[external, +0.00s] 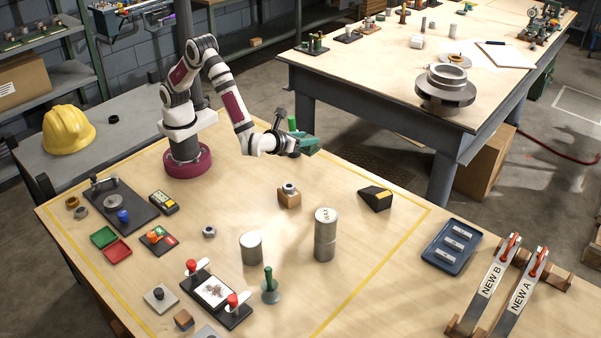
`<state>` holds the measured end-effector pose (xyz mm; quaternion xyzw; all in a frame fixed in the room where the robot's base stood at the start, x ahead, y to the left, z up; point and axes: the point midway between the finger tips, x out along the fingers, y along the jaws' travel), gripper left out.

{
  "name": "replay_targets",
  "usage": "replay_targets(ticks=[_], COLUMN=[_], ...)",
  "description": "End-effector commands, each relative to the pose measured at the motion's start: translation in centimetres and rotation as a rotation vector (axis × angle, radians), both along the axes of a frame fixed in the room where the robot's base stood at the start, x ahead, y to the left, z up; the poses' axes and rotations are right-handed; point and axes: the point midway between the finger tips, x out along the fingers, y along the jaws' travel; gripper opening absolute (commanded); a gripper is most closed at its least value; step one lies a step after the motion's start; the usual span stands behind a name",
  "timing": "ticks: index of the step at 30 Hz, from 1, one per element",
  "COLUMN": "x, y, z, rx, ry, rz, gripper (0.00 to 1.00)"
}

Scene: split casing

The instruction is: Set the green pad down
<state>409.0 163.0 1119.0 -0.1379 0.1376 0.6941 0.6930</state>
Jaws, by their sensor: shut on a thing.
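My gripper (305,144) is at the end of the outstretched arm, above the far side of the wooden table. It is shut on a green thing, which I take to be the green pad (292,123); its upright green part shows above the jaws. The jaws hide much of it, so its full shape and underside cannot be told. It appears held clear of the tabletop. A separate green-handled piece with a round pale-green base (269,289) stands upright near the table's front.
Below the gripper stands a wooden block with a metal ring (289,196). Metal cylinders (325,238), (251,248) and a black wedge (375,198) stand nearby. A blue tray (432,257) and labelled bars (490,285) are at right. Bare tabletop lies between the block and the wedge.

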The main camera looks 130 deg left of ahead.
Motion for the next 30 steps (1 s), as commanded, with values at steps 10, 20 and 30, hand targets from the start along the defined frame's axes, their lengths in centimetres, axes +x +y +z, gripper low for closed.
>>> replay_targets(ticks=[10, 20, 30], x=[-0.3, -0.8, -0.7], y=[2.9, 11.2, 11.6], z=[-6.0, -10.9, -15.2], rx=[-0.001, -0.001, -0.002], ry=[0.004, 0.001, 0.000], rz=[0.005, 0.001, -0.002], gripper=[0.00, 0.00, 0.00])
